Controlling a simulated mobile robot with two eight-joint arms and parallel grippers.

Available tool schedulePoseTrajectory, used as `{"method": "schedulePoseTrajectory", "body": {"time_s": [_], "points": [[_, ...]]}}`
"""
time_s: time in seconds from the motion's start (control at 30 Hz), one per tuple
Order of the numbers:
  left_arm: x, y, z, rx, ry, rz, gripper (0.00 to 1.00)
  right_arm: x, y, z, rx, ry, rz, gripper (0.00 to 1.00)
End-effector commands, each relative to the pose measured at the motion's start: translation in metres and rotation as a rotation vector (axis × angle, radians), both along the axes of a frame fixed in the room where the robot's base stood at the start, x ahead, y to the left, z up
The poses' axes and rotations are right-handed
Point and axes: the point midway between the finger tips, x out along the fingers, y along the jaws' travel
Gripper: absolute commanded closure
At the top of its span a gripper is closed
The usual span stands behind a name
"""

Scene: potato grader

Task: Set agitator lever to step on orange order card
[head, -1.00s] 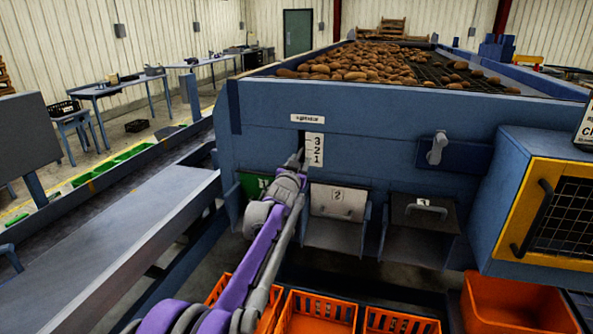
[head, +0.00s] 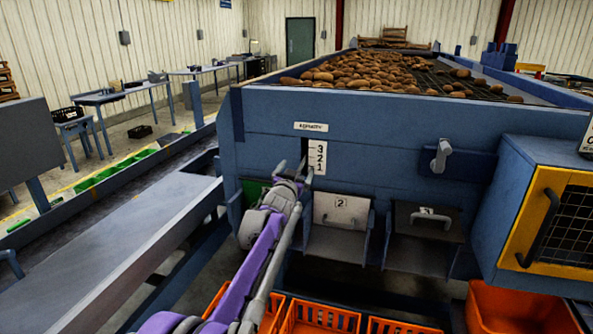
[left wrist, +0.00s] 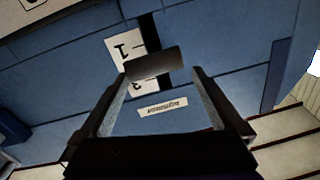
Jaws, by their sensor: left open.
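The agitator scale plate (head: 317,158), white with the steps 3, 2 and 1 from top to bottom, is on the blue machine front beside a dark vertical slot (head: 304,147). My left gripper (head: 301,172) is at the slot, just left of the plate. In the left wrist view, the open left gripper (left wrist: 153,82) has the dark cylindrical lever knob (left wrist: 153,65) between or just beyond its fingertips. The knob covers the plate's middle, with 1 and 3 showing on either side. The exact lever step is unclear. No orange order card is recognisable. My right gripper is not in view.
An agitator label (head: 311,127) is above the slot. Below are chutes with a green flap (head: 254,190), a white flap (head: 341,213) and a dark flap (head: 427,220). A grey handle (head: 441,156) is to the right. Orange crates (head: 322,316) stand below.

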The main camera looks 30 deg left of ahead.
Motion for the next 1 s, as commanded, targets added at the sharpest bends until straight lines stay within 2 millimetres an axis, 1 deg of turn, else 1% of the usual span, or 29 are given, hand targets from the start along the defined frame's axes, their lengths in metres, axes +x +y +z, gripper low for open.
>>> {"method": "schedulePoseTrajectory", "body": {"time_s": [0.17, 0.3, 0.5, 0.6, 0.7, 0.97, 1.0], "points": [[-0.028, -0.008, -0.003, 0.001, 0.001, 0.0, 0.0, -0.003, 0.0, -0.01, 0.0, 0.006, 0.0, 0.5], [-0.054, -0.016, -0.003, -0.001, 0.001, 0.0, 0.0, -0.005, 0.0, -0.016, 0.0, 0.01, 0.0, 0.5], [-0.083, -0.025, -0.002, 0.0, 0.001, 0.001, 0.0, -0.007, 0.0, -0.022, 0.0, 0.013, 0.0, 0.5], [-0.092, -0.027, -0.002, -0.001, 0.0, 0.001, 0.0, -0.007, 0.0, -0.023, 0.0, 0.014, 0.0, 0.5], [-0.096, -0.028, -0.001, -0.002, 0.0, 0.001, 0.0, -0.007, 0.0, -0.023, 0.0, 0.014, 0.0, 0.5], [-0.097, -0.029, -0.001, -0.001, 0.0, 0.001, 0.0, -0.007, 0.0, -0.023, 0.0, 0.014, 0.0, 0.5], [-0.097, -0.029, -0.001, -0.001, 0.0, 0.001, 0.04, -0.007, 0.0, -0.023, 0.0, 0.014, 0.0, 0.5]]}}
